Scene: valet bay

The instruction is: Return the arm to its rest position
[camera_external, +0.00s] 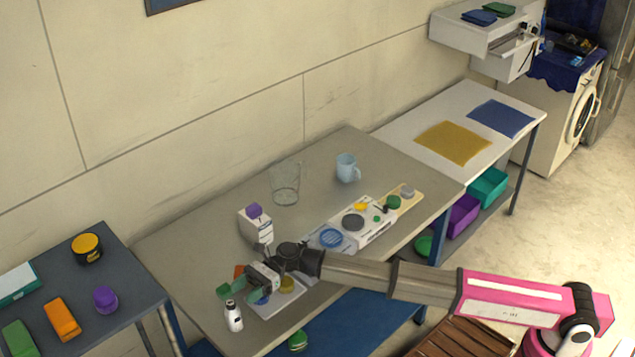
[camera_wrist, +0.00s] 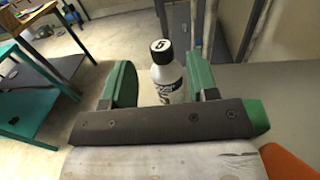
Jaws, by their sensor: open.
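My arm stretches from its pink section at the lower right across to the left end of the grey table. My gripper (camera_external: 240,292) is low over that end, with its green fingers apart. In the wrist view the fingers (camera_wrist: 166,82) stand either side of a white bottle with a black cap (camera_wrist: 167,78), with gaps on both sides. The bottle's lower part is hidden by the gripper's body. In the external view the bottle (camera_external: 234,318) stands upright near the table's front edge, close to the fingers. I cannot tell whether it is between them or just beyond.
A tray with small items (camera_external: 275,302) lies under my wrist. A carton (camera_external: 256,228), a glass jug (camera_external: 285,184), a light-blue mug (camera_external: 347,168) and a white panel (camera_external: 370,230) stand on the grey table (camera_external: 190,235). A dark side table (camera_external: 130,280) is at left.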

